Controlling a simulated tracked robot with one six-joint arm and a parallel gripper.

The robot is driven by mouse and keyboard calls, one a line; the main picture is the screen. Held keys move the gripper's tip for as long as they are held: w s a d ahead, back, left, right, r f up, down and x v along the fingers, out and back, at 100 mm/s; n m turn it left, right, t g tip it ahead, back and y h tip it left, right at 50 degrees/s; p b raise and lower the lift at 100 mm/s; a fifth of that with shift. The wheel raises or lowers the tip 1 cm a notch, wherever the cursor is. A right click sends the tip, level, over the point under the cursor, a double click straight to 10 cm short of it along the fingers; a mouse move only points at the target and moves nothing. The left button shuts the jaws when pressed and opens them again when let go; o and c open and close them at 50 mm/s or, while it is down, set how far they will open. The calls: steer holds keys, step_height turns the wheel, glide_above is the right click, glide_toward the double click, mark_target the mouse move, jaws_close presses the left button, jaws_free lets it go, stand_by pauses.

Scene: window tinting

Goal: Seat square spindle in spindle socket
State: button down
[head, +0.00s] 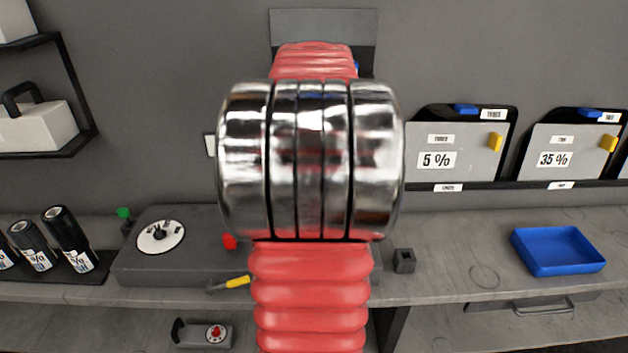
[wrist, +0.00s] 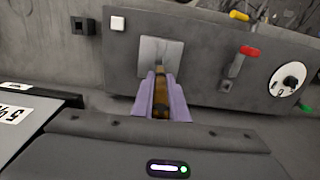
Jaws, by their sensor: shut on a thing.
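My gripper (wrist: 155,82) shows in the wrist view as two purple fingers, shut on a brownish, brass-like piece (wrist: 156,98), which I take for the square spindle. Its far end is hard to make out. Just beyond the fingertips, a light grey square plate (wrist: 168,52) lies on a dark grey box (wrist: 204,62). A small dark block with a square opening (wrist: 84,27) stands apart from the box; it also shows in the head view (head: 404,261). I cannot tell for certain which is the spindle socket, nor whether the spindle touches the plate. My arm hides the gripper in the head view.
The box carries a white dial (head: 160,236), a red handle (wrist: 249,52) and a yellow-tipped lever (head: 238,282). A blue tray (head: 557,251) sits at the bench's right. Dark rolls (head: 68,239) stand at left. Panels marked 5 % (head: 455,150) and 35 % (head: 570,148) line the wall.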

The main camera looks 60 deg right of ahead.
steer(key=shift+s, duration=0.2)
steer(key=shift+f, duration=1.2)
steer(key=shift+w+f, duration=0.1)
steer(key=shift+f, duration=1.6)
steer(key=shift+f, duration=2.2)
steer(key=c, duration=1.7)
jaws_free()
steer(key=shift+o, duration=0.2)
step_height(320, 180, up, 14)
steer(key=shift+f, duration=0.15)
